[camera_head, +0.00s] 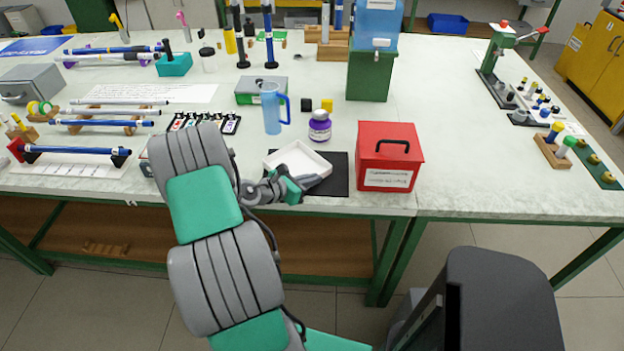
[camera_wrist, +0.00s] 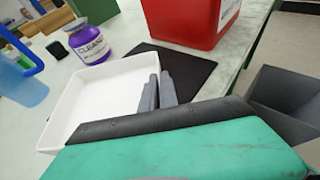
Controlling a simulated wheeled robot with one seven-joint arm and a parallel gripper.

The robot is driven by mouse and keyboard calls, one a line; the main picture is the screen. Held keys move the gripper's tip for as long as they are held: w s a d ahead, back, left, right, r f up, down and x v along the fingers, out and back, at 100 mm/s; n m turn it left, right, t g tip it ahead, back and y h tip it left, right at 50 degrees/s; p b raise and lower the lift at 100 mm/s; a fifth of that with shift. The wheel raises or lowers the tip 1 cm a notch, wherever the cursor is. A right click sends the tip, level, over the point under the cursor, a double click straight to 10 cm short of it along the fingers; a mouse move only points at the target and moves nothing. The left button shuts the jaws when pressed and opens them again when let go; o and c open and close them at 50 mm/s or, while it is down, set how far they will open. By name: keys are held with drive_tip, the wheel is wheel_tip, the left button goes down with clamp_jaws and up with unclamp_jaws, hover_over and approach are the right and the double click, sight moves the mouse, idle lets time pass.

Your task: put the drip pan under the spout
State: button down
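The drip pan, a shallow white square tray (camera_head: 297,158), is at the front of the table, over the left part of a black mat (camera_head: 338,180). It also shows in the wrist view (camera_wrist: 100,95). My gripper (camera_head: 310,182) is at the pan's front right side. In the wrist view, its two grey fingers (camera_wrist: 158,92) are close together on either side of the pan's right wall and look shut on it. I cannot tell whether the pan touches the mat. A blue water container (camera_head: 376,22) stands on a green block (camera_head: 371,76) behind; its pale spout (camera_head: 381,43) faces front.
A red box (camera_head: 387,156) stands close right of the mat. The table between the green block and the red box is fairly clear.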

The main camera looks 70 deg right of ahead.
drive_tip(key=c, duration=2.1)
unclamp_jaws()
drive_tip(key=o, duration=0.5)
drive_tip(key=shift+c, duration=0.2)
drive_tip(key=shift+r, duration=0.1)
